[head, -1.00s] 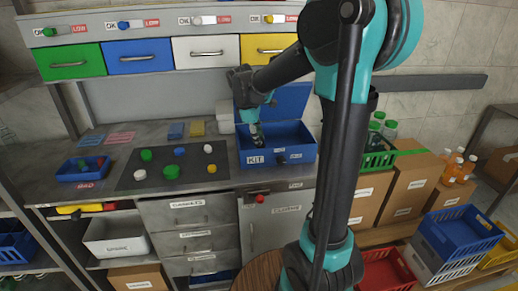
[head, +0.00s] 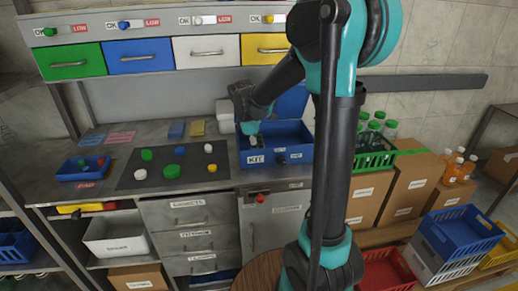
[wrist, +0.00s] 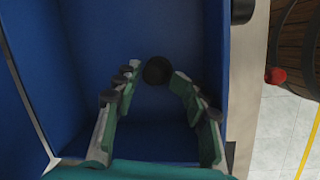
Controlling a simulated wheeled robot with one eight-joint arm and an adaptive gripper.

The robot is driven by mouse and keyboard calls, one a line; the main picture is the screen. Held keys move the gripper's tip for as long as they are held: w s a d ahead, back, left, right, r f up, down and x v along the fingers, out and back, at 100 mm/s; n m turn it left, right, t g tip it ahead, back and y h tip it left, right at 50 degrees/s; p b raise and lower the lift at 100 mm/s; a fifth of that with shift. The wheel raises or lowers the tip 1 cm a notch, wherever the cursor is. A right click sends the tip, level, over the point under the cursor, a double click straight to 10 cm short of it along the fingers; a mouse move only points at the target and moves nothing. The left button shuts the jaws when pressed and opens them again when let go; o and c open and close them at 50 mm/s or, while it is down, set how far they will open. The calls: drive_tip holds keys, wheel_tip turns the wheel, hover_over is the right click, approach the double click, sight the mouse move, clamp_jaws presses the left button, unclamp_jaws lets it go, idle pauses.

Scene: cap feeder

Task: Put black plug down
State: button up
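The black plug (wrist: 157,70) shows in the wrist view between the tips of my gripper (wrist: 156,72). The fingertips stand close on both sides of it, and it looks gripped. In the head view my gripper (head: 255,136) reaches down into the left part of the open blue KIT box (head: 299,157) on the counter, and the plug cannot be made out there. The wrist view shows the box's blue floor and walls (wrist: 190,25) around the fingers. The plug's height above the floor is hard to tell.
A dark mat (head: 128,180) with several green, white, blue and yellow caps lies left of the box. A small blue tray (head: 70,177) with caps stands farther left. The box's raised lid (head: 291,103) is behind my gripper. A green crate with bottles (head: 375,160) stands to the right.

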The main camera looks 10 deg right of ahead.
drive_tip(key=v, duration=1.2)
